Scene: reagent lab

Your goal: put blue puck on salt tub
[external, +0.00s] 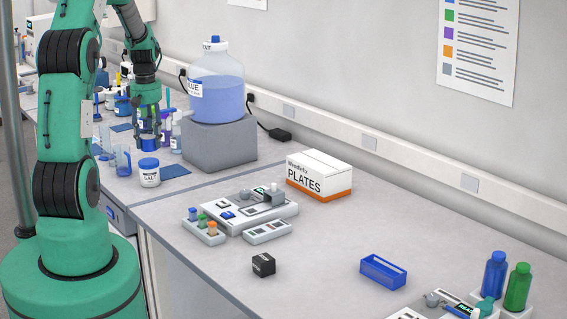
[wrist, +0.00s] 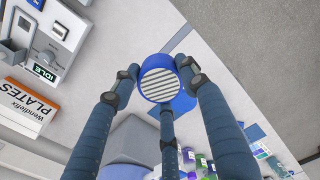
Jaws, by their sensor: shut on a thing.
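The blue puck (wrist: 160,84) has a grey striped face. In the wrist view it sits between the three dark fingers of my gripper (wrist: 162,88), which are shut on it. In the external view my gripper (external: 148,137) hangs fingers-down over the back-left bench, with the puck partly hidden among the fingers. The salt tub (external: 149,175) is a white jar with a blue lid and a SALT label. It stands upright on the bench, just below my gripper in the picture. The gap between puck and lid is hard to judge.
A large bottle of blue liquid (external: 216,88) stands on a grey block (external: 213,145) right of my gripper. Clear beakers (external: 121,160) stand left of the salt tub. A PLATES box (external: 319,175) and a tray device (external: 240,212) are on the nearer bench. Its middle has free room.

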